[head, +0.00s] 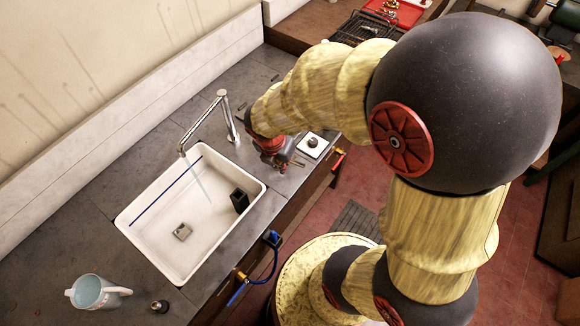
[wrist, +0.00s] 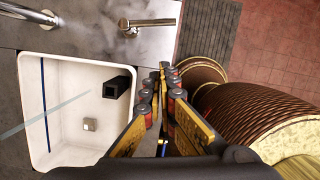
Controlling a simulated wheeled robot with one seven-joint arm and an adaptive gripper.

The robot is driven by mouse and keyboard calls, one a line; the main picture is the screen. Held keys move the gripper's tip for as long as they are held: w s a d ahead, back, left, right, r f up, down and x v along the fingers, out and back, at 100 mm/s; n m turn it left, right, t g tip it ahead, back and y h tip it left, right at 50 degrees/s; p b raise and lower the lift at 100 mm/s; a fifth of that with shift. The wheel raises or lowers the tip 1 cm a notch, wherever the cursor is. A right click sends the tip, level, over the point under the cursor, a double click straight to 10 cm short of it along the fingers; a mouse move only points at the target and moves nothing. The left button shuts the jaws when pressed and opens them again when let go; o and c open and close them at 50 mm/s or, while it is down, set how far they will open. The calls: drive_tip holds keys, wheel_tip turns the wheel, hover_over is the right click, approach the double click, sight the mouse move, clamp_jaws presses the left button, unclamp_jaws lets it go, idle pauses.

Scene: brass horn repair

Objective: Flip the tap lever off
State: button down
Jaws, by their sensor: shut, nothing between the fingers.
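The chrome tap (head: 228,118) stands behind the white sink (head: 255,190), its spout reaching over the basin. A pale stream of water (head: 197,180) runs from the spout into the sink; it also shows in the wrist view (wrist: 60,116). In the wrist view, a short metal cylinder (wrist: 152,22) with a round end lies beyond my fingertips; I cannot tell whether it is the lever or the tap's body. My gripper (wrist: 167,70) is shut and empty, beside the sink and apart from this cylinder. In the head view my gripper (head: 280,158) is right of the tap, partly hidden by my arm.
A black block (head: 239,201) and a small metal piece (head: 182,231) are in the sink. A blue-filled pitcher (head: 96,291) stands at the front left. A white square plate with a dark knob (head: 312,145) lies right of my gripper.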

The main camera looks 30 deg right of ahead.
idle(0.3)
drive_tip(key=w+d+f+b, duration=0.1)
drive_tip(key=f, duration=0.2)
drive_tip(key=w+d+f+b, duration=0.1)
drive_tip(key=d+f, duration=0.1)
drive_tip(key=f, duration=0.2)
drive_tip(key=w+d+f+b, duration=0.1)
drive_tip(key=d+f, duration=0.1)
drive_tip(key=f, duration=0.2)
drive_tip(key=shift+w+d, duration=0.1)
drive_tip(key=shift+d, duration=0.05)
drive_tip(key=shift+d+r+p, duration=0.1)
drive_tip(key=shift+p, duration=0.25)
drive_tip(key=shift+d+n+p, duration=0.2)
drive_tip(key=shift+n+p, duration=0.2)
